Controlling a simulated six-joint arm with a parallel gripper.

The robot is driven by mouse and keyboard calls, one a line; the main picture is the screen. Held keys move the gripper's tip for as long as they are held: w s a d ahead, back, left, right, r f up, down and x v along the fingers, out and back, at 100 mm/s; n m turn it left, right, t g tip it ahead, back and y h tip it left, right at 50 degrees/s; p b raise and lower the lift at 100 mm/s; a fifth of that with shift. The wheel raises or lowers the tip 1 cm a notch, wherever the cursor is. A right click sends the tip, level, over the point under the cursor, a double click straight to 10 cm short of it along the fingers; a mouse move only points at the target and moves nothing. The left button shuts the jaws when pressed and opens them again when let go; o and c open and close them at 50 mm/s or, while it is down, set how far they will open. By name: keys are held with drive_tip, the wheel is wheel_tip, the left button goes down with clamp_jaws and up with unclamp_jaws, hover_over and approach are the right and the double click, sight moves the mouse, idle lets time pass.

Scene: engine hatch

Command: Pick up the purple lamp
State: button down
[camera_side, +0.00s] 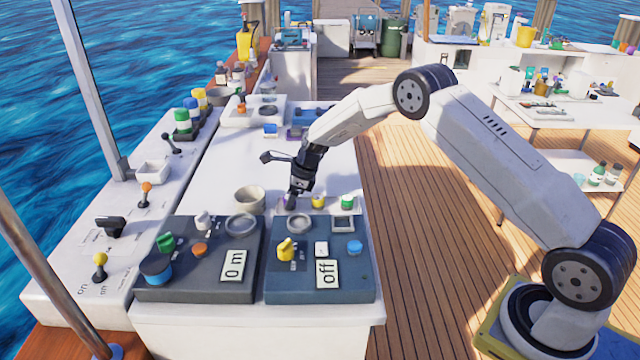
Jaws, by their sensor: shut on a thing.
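The purple lamp (285,204) is at the left end of a short row on the white counter, partly hidden by my gripper. My gripper (291,200) points down at the lamp and is shut on it. The lamp appears low, at or just above the counter; I cannot tell if it touches. A yellow lamp (318,201) and a green lamp (347,202) stand to its right.
A beige bowl (249,199) stands close to the left of my gripper. In front are a dark panel (215,283) and a blue panel (345,287) with knobs and switches. Trays (238,113) lie at the back. The middle of the white counter (235,160) is clear.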

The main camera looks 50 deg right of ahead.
drive_tip(key=shift+r, duration=0.5)
drive_tip(key=s+r, duration=1.2)
drive_tip(key=s, duration=0.2)
drive_tip(key=shift+a, duration=0.4)
